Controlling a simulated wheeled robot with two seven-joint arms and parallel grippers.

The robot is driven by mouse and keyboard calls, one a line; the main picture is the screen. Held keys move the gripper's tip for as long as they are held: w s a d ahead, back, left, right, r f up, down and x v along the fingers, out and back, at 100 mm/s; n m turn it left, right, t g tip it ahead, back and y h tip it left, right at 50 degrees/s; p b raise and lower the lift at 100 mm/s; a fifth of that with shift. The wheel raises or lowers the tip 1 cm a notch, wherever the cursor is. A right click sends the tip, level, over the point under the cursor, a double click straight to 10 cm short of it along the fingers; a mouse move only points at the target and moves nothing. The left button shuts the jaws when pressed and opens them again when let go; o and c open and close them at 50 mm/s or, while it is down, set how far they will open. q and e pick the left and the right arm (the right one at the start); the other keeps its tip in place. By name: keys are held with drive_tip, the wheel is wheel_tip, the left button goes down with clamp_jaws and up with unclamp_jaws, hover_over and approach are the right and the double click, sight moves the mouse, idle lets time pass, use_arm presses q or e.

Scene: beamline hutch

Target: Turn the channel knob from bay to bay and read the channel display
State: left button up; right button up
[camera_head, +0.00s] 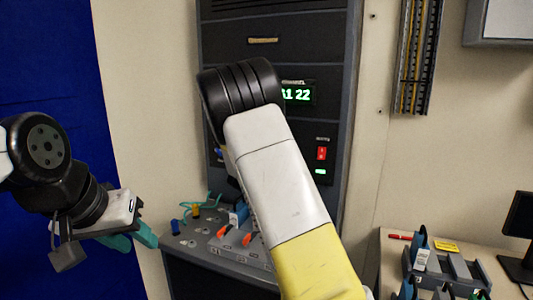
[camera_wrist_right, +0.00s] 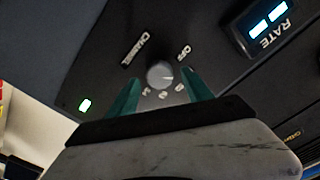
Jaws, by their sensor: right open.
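The round grey channel knob (camera_wrist_right: 160,74) shows in the right wrist view on a dark panel, with a CHANNEL label, an OFF mark and small blurred position marks around it. The teal fingers of my right gripper (camera_wrist_right: 162,92) are open, one on each side of the knob and apart from it. Its pointer setting is too small to tell. In the head view my right arm hides the knob. My left gripper (camera_head: 132,241) is open and empty at the left.
The dark rack (camera_head: 283,20) has a red switch (camera_head: 321,153) and a small green light. A grey shelf (camera_head: 185,243) below holds small tools and connectors. At the right, a bench holds a grey tray (camera_head: 450,280) and a monitor (camera_head: 520,225).

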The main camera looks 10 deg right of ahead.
drive_tip(key=v, duration=0.7)
drive_tip(key=s+a+r+n+g+y, duration=0.1)
drive_tip(key=s+a+n+g+y, duration=0.15)
drive_tip(key=s+n+y, duration=0.4)
drive_tip(key=s+a+r+n+g+y, duration=0.2)
drive_tip(key=s+a+n+y, duration=0.15)
drive_tip(key=s+y, duration=0.5)
drive_tip(key=s+d+f+n+g+h, duration=0.1)
drive_tip(key=s+n+g, duration=0.1)
drive_tip(key=s, duration=0.9)
drive_tip(key=s+d+f+n+g+h, duration=0.1)
drive_tip(key=s+f+n+g, duration=0.1)
drive_tip(key=s, duration=0.8)
drive_tip(key=shift+s+d+h, duration=0.4)
